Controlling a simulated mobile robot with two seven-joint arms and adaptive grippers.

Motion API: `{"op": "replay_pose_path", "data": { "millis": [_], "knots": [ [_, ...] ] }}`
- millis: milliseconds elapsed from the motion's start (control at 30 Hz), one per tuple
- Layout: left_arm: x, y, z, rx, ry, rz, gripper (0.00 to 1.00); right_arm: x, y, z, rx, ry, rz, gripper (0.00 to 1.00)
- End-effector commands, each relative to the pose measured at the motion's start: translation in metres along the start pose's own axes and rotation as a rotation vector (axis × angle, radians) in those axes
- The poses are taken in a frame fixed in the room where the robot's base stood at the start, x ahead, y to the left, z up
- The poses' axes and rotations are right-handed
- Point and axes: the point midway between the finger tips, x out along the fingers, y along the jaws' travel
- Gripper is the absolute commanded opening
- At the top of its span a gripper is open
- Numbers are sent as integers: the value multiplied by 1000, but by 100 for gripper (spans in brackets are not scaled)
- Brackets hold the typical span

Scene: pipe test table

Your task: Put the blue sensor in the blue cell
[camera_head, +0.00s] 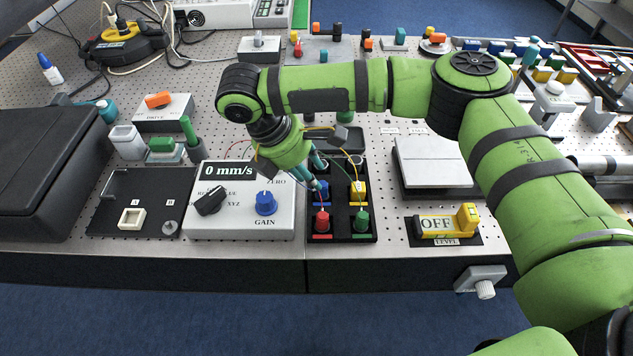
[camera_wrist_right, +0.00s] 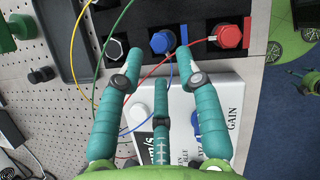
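The blue sensor (camera_head: 320,191) stands in the left column of the black rack (camera_head: 343,238), behind the red sensor (camera_head: 322,220). In the right wrist view the blue sensor (camera_wrist_right: 162,41) lies between and slightly beyond the tips of my right gripper (camera_wrist_right: 161,53). A small blue strip (camera_wrist_right: 142,53), the likely mark of the blue cell, shows beside its base; whether it is fully seated is unclear. In the head view my right gripper (camera_head: 317,177) points down at it from behind. Its teal fingers are spread, with no clear contact.
Yellow (camera_head: 357,191) and green (camera_head: 361,220) sensors stand in the rack's right column. Thin coloured wires cross near the fingers. A white control box (camera_head: 240,225) with knobs is left of the rack; a yellow level switch (camera_head: 467,219) is to its right.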

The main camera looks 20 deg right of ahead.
Motion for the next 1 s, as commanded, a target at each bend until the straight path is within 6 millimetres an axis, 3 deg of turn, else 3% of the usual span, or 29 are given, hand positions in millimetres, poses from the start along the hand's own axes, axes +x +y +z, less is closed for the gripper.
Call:
{"op": "replay_pose_path", "data": {
  "millis": [200, 400, 1000],
  "knots": [
    [13, 0, 1, 1, 0, 0, 77, -45, 1, -2, 0, 1, 2, 36],
    [14, 0, 1, 1, 0, 0, 77, -70, 0, 0, 1, -1, 0, 36],
    [14, 1, 1, 3, 1, 1, 77, -75, 0, 0, 0, -1, -1, 36]
  ]
}}
